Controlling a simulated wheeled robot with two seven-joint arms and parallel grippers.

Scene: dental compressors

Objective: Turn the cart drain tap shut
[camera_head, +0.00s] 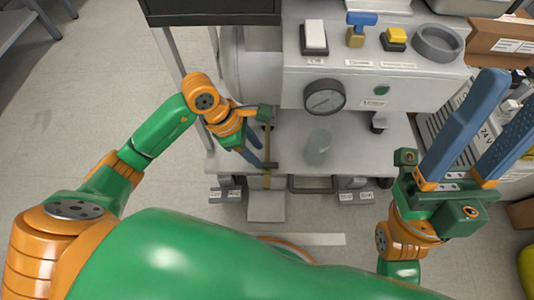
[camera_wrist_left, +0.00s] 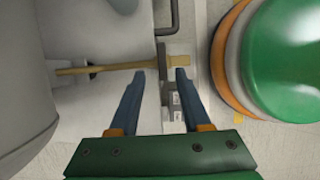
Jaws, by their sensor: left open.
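A thin brass pipe (camera_head: 267,146) runs along the cart's lower shelf, seemingly the drain line; in the left wrist view it lies crosswise (camera_wrist_left: 100,69). A narrow grey piece (camera_wrist_left: 162,58) crosses it near its end; I cannot tell for sure whether this is the tap's lever. My left gripper (camera_head: 258,162) is open beside the pipe. In the left wrist view its blue fingers (camera_wrist_left: 160,75) point at the pipe, with the grey piece between them and nothing gripped. My right gripper (camera_head: 505,100) is open and empty, raised at the right.
The cart's lower shelf (camera_head: 370,150) carries a clear jar (camera_head: 318,148). Above is a panel with a gauge (camera_head: 324,97), a white switch (camera_head: 315,37), a blue-handled valve (camera_head: 361,20) and a yellow button (camera_head: 396,36). A cardboard box (camera_head: 490,42) stands right.

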